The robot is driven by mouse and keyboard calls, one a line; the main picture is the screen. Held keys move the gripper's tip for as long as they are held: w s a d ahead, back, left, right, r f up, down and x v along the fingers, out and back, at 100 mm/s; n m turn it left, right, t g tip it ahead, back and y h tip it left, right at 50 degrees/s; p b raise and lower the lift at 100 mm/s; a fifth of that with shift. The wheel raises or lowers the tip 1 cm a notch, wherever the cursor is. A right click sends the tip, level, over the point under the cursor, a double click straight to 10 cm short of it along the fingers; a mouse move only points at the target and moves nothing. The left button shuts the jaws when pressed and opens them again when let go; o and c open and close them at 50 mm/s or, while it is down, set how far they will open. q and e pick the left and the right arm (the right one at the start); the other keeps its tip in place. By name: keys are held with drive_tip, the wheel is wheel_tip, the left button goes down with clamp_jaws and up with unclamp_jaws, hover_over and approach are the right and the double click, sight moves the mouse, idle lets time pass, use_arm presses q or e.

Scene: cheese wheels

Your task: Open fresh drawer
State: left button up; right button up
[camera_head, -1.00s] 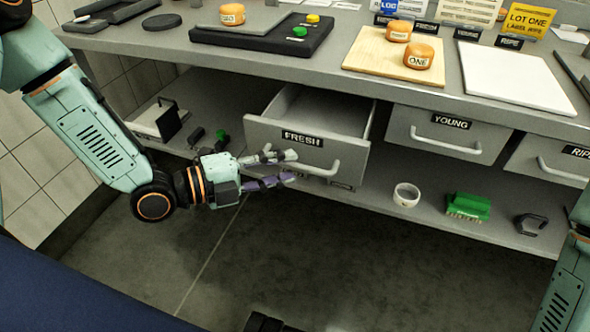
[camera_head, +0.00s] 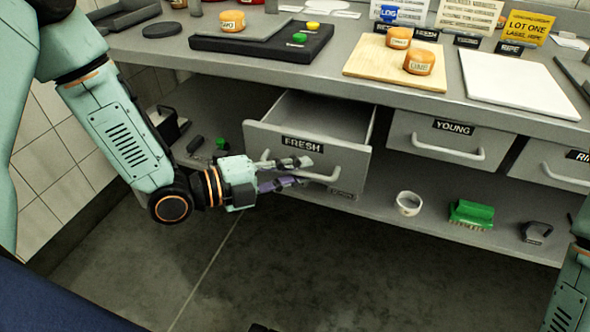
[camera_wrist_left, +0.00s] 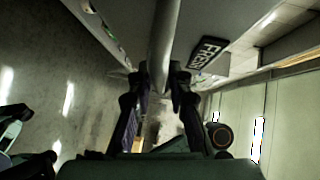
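The grey drawer labelled FRESH (camera_head: 345,135) is pulled partly out from under the counter, its empty inside showing. Its bar handle (camera_head: 333,173) runs across the front; my left gripper (camera_head: 305,172) covers part of it. In the left wrist view the handle (camera_wrist_left: 164,35) runs between the fingertips of my left gripper (camera_wrist_left: 160,75), beside the FRESH label (camera_wrist_left: 207,53). The fingers stand apart on either side of the bar, close to it; firm contact is not clear. My right gripper is out of view; only part of that arm shows at the right edge.
The YOUNG drawer (camera_head: 450,138) and another drawer (camera_head: 553,167) to its right are shut. On the lower shelf are a white ring (camera_head: 408,203), a green brush (camera_head: 471,214) and a dark object (camera_head: 537,232). Cheese wheels and boards lie on the counter. The floor in front is clear.

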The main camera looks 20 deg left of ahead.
use_arm(q)
clamp_jaws()
idle(0.3)
